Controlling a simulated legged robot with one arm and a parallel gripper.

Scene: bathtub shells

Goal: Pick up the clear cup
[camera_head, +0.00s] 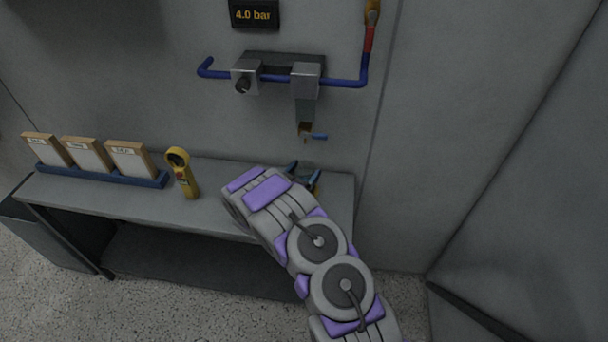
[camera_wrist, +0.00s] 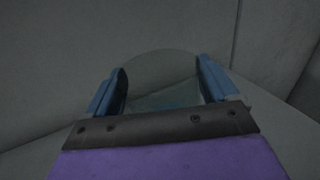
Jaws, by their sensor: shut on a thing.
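The clear cup (camera_wrist: 160,70) shows in the wrist view as a see-through rounded shape between two blue fingers. My gripper (camera_wrist: 161,88) is shut on it, with one finger at each side. In the head view my gripper (camera_head: 305,178) is at the right end of the grey bench, below the wall tap. There the cup is mostly hidden by my arm and hard to make out. I cannot tell whether the cup touches the bench.
The grey bench (camera_head: 110,196) holds a yellow handheld meter (camera_head: 183,174) and a blue rack (camera_head: 100,176) with three framed cards to the left. A metal spout (camera_head: 305,108) and blue pipe (camera_head: 341,82) stick out from the wall above. A display (camera_head: 254,14) reads 4.0 bar.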

